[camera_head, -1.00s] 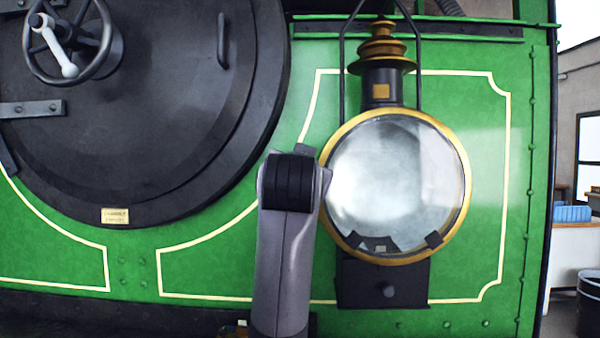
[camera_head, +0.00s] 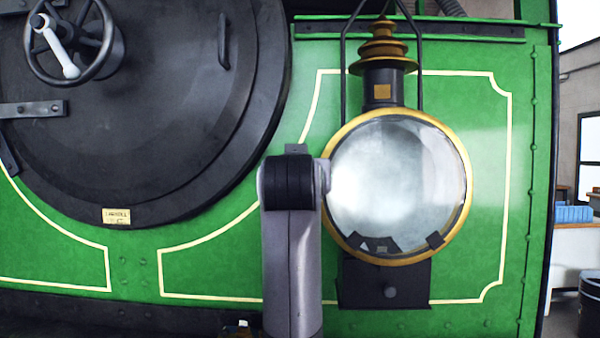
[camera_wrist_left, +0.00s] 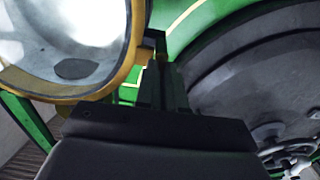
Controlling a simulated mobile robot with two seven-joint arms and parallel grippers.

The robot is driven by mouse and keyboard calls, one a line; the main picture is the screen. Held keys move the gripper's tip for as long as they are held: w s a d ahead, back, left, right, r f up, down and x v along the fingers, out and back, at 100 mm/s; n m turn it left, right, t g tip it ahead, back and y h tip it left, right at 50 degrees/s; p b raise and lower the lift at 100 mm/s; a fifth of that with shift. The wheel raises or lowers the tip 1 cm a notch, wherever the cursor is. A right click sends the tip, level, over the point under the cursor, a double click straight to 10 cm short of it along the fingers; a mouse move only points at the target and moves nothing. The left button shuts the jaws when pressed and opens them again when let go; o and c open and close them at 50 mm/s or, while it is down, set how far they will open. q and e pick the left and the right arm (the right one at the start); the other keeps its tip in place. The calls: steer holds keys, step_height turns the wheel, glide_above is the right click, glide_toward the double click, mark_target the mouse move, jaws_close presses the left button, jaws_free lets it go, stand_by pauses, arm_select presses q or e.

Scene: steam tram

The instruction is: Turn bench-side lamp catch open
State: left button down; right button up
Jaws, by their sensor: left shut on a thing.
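The lamp (camera_head: 398,185) has a round glass with a brass rim and hangs on the green front of the engine. My left gripper is at the lamp's left rim, and my own wrist hides most of its fingers in the head view. In the left wrist view the fingers (camera_wrist_left: 162,78) are close together beside the brass rim (camera_wrist_left: 132,50). They are shut on a small brass-coloured piece (camera_wrist_left: 159,58) at the rim's edge, which looks like the lamp catch. The catch is hidden in the head view, and its angle cannot be told. My right gripper is not in view.
The round black smokebox door (camera_head: 150,110) with its handwheel (camera_head: 75,40) is to the left. A dark box (camera_head: 385,281) with a knob sits under the lamp. A bench (camera_head: 575,250) with a blue item stands at the far right.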

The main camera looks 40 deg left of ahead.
arm_select(q)
steer(key=c, duration=1.2)
jaws_free()
steer(key=shift+c, duration=0.2)
steer(key=b+v, duration=0.2)
steer(key=v, duration=0.5)
steer(key=shift+s, duration=0.1)
